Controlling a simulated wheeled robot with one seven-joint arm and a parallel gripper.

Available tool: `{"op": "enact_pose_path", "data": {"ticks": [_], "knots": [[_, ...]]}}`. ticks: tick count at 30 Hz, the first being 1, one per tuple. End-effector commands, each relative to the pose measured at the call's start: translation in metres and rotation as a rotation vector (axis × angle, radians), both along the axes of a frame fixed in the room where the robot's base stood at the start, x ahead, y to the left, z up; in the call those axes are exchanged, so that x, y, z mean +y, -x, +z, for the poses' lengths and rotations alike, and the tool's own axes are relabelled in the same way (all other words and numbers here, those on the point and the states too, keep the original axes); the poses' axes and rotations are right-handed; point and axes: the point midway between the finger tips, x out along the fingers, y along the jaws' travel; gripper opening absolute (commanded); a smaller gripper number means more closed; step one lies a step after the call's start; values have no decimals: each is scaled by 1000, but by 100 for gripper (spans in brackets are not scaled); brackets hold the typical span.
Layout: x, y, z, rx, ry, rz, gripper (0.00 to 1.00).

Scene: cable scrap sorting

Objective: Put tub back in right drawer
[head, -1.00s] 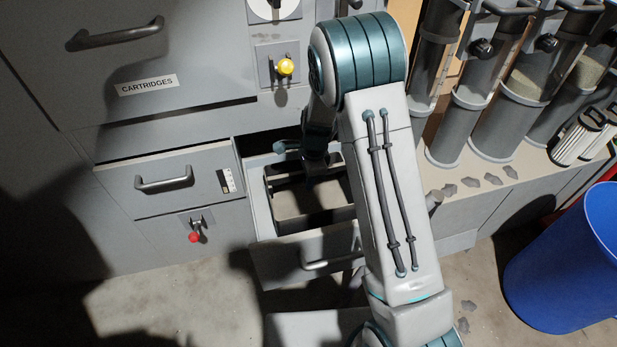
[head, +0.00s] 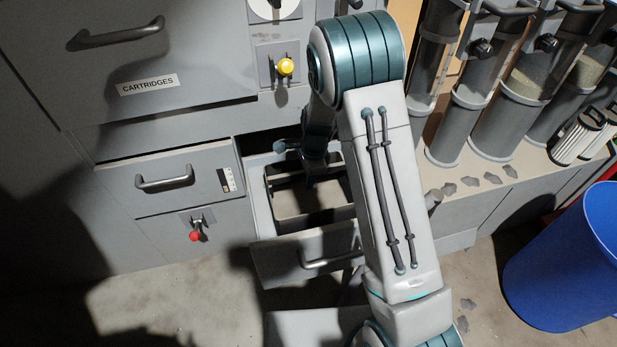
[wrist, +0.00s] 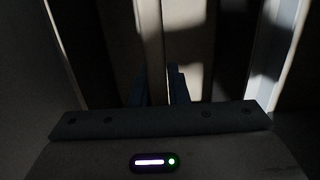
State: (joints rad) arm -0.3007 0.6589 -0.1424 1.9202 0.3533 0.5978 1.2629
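The right drawer (head: 290,258) is pulled out of the grey cabinet. The tub (head: 312,223), an open box with a dark rim, sits down inside this drawer. Its right part is hidden behind my arm. My gripper (head: 308,178) reaches down over the tub's back part, and its fingers are mostly in shadow. In the wrist view the two dark fingers (wrist: 160,85) stand a little apart, with a pale strip between and beyond them. The wrist view is too dark to tell whether they touch the tub.
A shut drawer (head: 165,182) with a red-knobbed latch (head: 196,232) below it is at left. A cartridges drawer (head: 150,60) is above. Clear cylinders (head: 510,110) stand on a ledge at right. A blue bin (head: 565,265) stands on the floor at right.

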Motion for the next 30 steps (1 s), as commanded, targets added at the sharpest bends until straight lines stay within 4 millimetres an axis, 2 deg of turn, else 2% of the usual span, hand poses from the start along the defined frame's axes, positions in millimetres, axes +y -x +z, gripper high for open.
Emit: {"op": "enact_pose_path", "data": {"ticks": [1, 2, 10, 14, 17, 24, 30], "knots": [[0, 0, 0, -1, 0, 0, 29], [0, 0, 0, -1, 0, 0, 37], [0, 0, 0, 1, 0, 0, 38], [-1, 0, 9, -1, 0, 1, 38], [-2, -1, 26, -3, -1, 1, 38], [-7, -2, 81, -4, -1, 2, 38], [-12, -3, 119, -4, -1, 0, 38]]}}
